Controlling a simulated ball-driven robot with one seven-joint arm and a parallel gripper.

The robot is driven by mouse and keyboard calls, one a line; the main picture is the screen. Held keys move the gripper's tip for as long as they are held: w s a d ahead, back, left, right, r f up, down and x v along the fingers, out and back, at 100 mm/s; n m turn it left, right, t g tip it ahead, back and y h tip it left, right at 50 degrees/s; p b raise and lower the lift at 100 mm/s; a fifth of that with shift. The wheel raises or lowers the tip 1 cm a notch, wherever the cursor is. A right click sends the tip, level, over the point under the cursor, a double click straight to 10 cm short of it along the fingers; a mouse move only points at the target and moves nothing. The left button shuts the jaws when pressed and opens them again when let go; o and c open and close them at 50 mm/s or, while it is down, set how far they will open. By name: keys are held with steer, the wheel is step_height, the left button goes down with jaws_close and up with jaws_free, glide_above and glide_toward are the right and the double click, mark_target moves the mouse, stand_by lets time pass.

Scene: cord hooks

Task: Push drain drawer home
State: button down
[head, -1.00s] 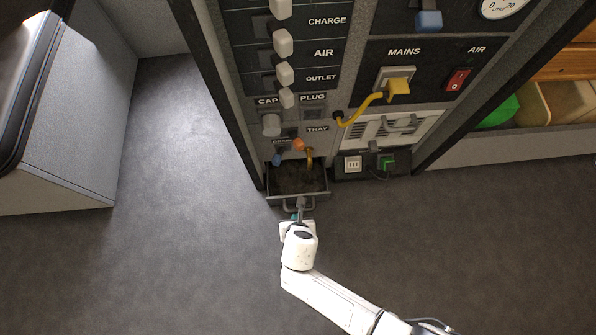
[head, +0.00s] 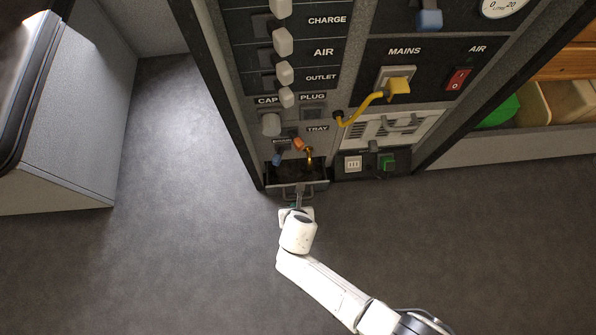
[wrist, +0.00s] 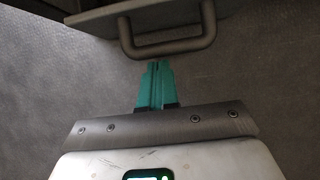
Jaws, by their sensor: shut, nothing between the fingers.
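The drain drawer (head: 297,186) is at the foot of the panel in the head view, low under the TRAY label. Only a short part of it stands out of the panel. Its grey bar handle shows in the wrist view (wrist: 168,48), fixed to the drawer's front edge. My gripper (head: 299,193) is at the drawer front, in line with the handle. In the wrist view its teal fingers (wrist: 157,72) are together and empty, with their tips at the handle bar. I cannot tell whether they touch it.
An orange knob (head: 298,144), a blue knob (head: 277,159) and a brass spout (head: 309,157) sit just above the drawer. A yellow cord (head: 363,108) hangs to the right. A black socket box (head: 368,164) stands right of the drawer. The floor in front is clear.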

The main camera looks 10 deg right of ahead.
mark_target(293, 185)
steer(key=shift+w+d+b, duration=0.1)
steer(key=shift+w+b, duration=0.65)
steer(key=shift+w, duration=3.05)
steer(key=shift+r, duration=0.1)
steer(key=shift+s+r+p, duration=0.1)
steer(key=shift+r+p, duration=2.2)
steer(key=shift+p, duration=0.2)
steer(key=p+v, duration=0.4)
steer(key=p, duration=0.1)
steer(key=shift+s, duration=0.3)
steer(key=shift+d, duration=0.1)
